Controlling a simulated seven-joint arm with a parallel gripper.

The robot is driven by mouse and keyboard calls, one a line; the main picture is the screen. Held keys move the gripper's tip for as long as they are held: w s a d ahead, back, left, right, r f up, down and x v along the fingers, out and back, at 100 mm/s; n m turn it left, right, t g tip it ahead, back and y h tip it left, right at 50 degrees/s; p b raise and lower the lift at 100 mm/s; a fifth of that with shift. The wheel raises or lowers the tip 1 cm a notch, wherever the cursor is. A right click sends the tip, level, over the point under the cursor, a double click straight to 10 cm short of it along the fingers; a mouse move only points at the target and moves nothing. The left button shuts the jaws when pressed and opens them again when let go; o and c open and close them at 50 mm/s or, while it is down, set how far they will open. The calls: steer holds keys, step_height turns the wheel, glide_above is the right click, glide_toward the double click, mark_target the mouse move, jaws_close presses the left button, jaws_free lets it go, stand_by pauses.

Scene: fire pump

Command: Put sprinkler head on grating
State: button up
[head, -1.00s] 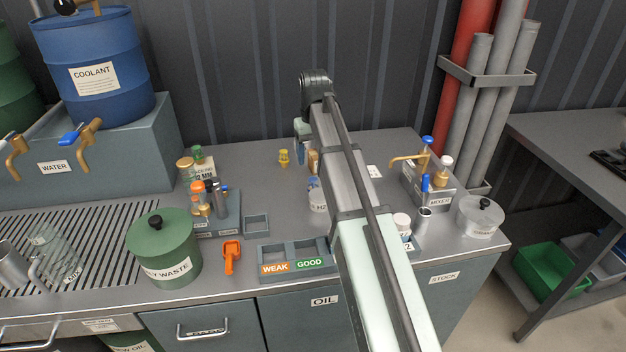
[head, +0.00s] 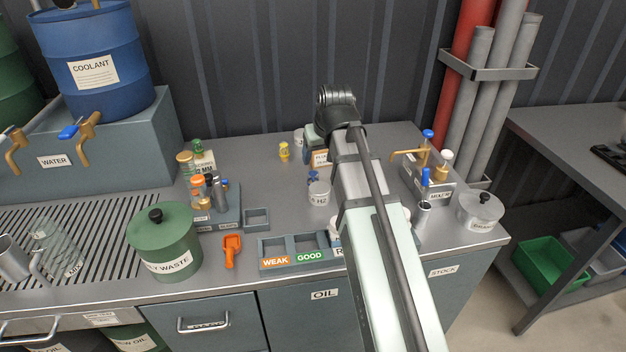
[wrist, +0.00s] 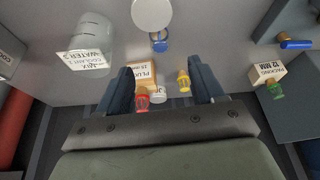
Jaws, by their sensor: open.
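Several small coloured fittings look like sprinkler heads; I cannot tell which one the task names. A yellow fitting (head: 284,151) stands at the back of the bench and also shows in the wrist view (wrist: 183,79), near my right finger. A red fitting (wrist: 142,103) is near the left finger, and a blue fitting (wrist: 159,41) is ahead of the fingers. A green fitting (head: 197,146) stands on a box at the back left. My gripper (wrist: 161,74) is open and empty above the bench; in the head view my arm mostly hides it. The slatted grating (head: 98,217) is at the left.
The green waste pot (head: 165,243) stands at the grating's right edge. A rack of small parts (head: 222,215), an orange scoop (head: 232,250) and the WEAK/GOOD tray (head: 290,261) lie nearer the front. A flux box (wrist: 148,76) is between the fingers' lines. The H2 jar (head: 319,193) stands mid-bench.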

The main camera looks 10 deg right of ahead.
mark_target(314, 173)
steer(key=shift+w+x, duration=0.2)
steer(key=shift+x, duration=6.6)
steer(key=shift+r, duration=0.15)
steer(key=c, duration=1.2)
steer(key=shift+r, duration=5.1)
